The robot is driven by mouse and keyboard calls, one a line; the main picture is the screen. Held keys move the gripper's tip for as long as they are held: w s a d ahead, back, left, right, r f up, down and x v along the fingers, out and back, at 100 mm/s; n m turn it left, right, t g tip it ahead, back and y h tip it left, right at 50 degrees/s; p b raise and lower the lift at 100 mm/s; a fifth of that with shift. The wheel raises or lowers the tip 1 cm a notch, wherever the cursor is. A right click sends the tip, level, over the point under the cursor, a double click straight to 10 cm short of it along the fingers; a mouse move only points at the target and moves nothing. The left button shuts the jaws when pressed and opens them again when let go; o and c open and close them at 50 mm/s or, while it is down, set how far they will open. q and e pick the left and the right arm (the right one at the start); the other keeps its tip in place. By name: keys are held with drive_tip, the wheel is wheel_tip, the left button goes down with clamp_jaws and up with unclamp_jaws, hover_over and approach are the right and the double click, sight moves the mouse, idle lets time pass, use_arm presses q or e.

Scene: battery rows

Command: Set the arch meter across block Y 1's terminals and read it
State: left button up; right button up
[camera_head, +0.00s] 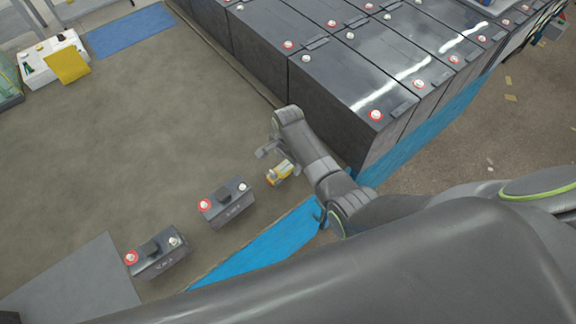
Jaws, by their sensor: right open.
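Two small dark blocks stand on the brown floor surface: a nearer-left block (158,262) and a block right of it (228,210). Each has a red-ringed terminal at its left end, a pale terminal at its right end and a dark raised part between. A small yellow and grey device (280,173), perhaps the arch meter, is right of the second block. My right gripper (268,151) is open just above and left of this device in the picture. My left gripper is out of view.
Rows of large dark batteries (345,85) with red and white terminals fill the upper right. A blue strip (265,246) edges the floor surface. A white case with a yellow flap (67,66) and a blue mat (130,31) lie upper left. The middle left is clear.

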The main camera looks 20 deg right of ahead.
drive_tip(key=shift+f, duration=0.35)
drive_tip(key=shift+f, duration=0.25)
idle(0.4)
drive_tip(key=shift+c, duration=0.4)
drive_tip(key=c, duration=1.2)
